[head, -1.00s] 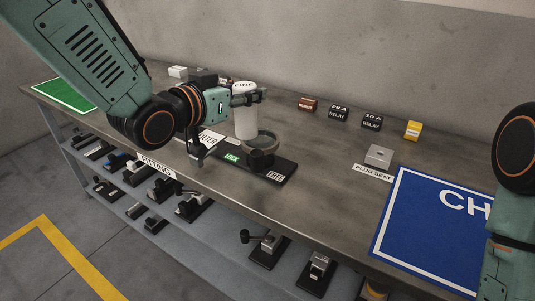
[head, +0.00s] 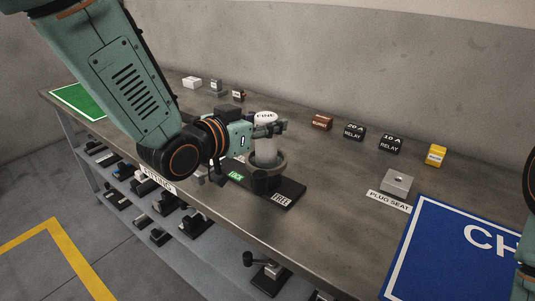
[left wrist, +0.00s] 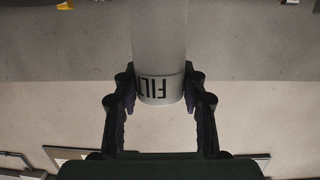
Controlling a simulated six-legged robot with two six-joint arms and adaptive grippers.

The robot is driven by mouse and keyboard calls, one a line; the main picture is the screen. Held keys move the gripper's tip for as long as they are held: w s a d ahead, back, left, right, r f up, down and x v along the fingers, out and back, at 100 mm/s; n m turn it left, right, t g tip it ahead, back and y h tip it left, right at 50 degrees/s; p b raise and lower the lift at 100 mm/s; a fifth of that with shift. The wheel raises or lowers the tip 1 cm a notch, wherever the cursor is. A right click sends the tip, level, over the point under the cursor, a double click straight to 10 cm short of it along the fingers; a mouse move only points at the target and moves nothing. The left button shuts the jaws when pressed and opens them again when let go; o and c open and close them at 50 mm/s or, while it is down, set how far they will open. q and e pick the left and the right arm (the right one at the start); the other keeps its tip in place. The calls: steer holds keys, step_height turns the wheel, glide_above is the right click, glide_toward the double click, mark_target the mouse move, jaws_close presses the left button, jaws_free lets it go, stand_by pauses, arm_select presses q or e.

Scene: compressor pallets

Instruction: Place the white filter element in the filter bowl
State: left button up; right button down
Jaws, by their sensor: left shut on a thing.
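The white filter element (head: 265,148) is an upright white cylinder with dark lettering at its top. My left gripper (head: 269,129) is shut on its upper part. In the left wrist view the element (left wrist: 160,45) sits between the two fingers (left wrist: 160,100), with part of its lettering showing. The dark grey filter bowl (head: 270,180) stands on a black base plate. The element's lower end is within the bowl's round rim, as seen in the head view; how deep it sits is hidden. My right gripper is out of view.
The black base plate (head: 291,188) has a green label and a white label. A plug seat block (head: 396,183), relays (head: 354,132), a yellow block (head: 436,155) and a blue mat (head: 440,250) lie to the right. The table between is clear.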

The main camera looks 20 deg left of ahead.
arm_select(q)
steer(key=shift+w+d+f, duration=0.1)
steer(key=shift+w+f, duration=0.15)
steer(key=shift+f, duration=0.4)
steer(key=shift+s+f+b, duration=0.25)
steer(key=shift+f+b, duration=0.05)
steer(key=shift+f, duration=0.15)
step_height(320, 180, down, 3)
steer(key=shift+r+b, duration=0.1)
steer(key=shift+b, duration=0.45)
steer(key=shift+w, duration=0.15)
steer(key=o, duration=0.9)
steer(key=shift+c, duration=0.2)
steer(key=shift+o, duration=0.6)
steer(key=shift+s+r, duration=0.15)
steer(key=shift+s, duration=0.15)
steer(key=shift+o, duration=1)
steer(key=shift+w, duration=0.25)
steer(key=shift+s+a, duration=0.25)
steer(key=shift+s, duration=0.15)
steer(key=p+v, duration=0.1)
steer(key=v, duration=0.5)
steer(key=shift+p, duration=0.4)
steer(key=p, duration=0.9)
glide_toward(259, 145)
steer(key=shift+w, duration=0.15)
